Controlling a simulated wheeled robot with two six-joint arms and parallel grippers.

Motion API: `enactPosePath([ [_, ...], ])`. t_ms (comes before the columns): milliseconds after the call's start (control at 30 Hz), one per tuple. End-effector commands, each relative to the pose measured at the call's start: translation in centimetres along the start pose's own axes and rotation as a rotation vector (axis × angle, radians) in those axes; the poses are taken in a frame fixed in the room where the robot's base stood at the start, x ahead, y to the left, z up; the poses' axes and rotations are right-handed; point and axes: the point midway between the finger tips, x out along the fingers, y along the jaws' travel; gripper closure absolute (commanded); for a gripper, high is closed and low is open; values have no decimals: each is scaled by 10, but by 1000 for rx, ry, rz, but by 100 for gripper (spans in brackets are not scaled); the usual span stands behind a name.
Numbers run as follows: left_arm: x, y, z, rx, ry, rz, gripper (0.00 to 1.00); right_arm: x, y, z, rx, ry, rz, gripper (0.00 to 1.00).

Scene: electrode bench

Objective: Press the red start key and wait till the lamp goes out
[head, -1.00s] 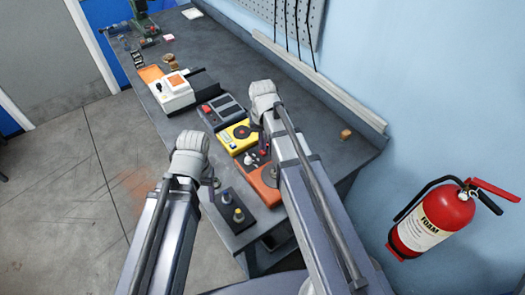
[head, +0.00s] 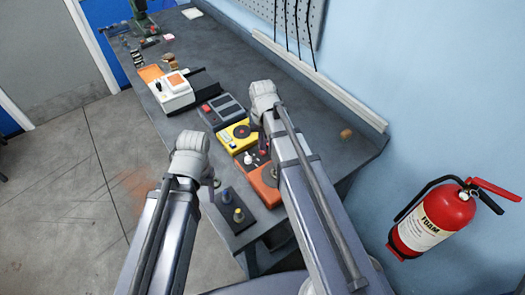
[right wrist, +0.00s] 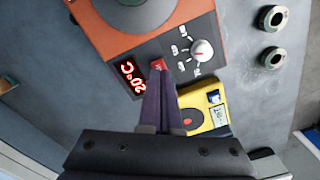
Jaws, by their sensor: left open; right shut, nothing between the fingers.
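The orange device (right wrist: 110,40) has a dark front panel with a lit red display (right wrist: 131,78), a white knob (right wrist: 202,50) and the red key (right wrist: 158,64). In the head view, the orange device (head: 264,180) is partly hidden by my right arm. My right gripper (right wrist: 160,82) is shut and empty, its fingertips at the near edge of the red key. I cannot tell whether they touch it or whether it is pressed. I cannot make out a lit lamp. My left gripper (head: 190,152) is open and empty, left of the bench devices; its fingers are mostly hidden.
A yellow device (head: 238,134) and a dark grey box (head: 222,112) stand beyond the orange device. A dark block with posts (head: 234,214) lies near the bench's front edge. A white device (head: 172,92) stands further back. The bench's right side is mostly clear.

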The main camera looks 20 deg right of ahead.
Motion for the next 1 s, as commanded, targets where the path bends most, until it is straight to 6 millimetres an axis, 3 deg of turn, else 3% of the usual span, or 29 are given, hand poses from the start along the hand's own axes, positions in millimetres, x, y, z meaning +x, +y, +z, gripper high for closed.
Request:
enactPosePath([
  [1000, 15, 2, -1, 0, 0, 0, 38, 15, 0, 0, 0, 0, 0, 100],
])
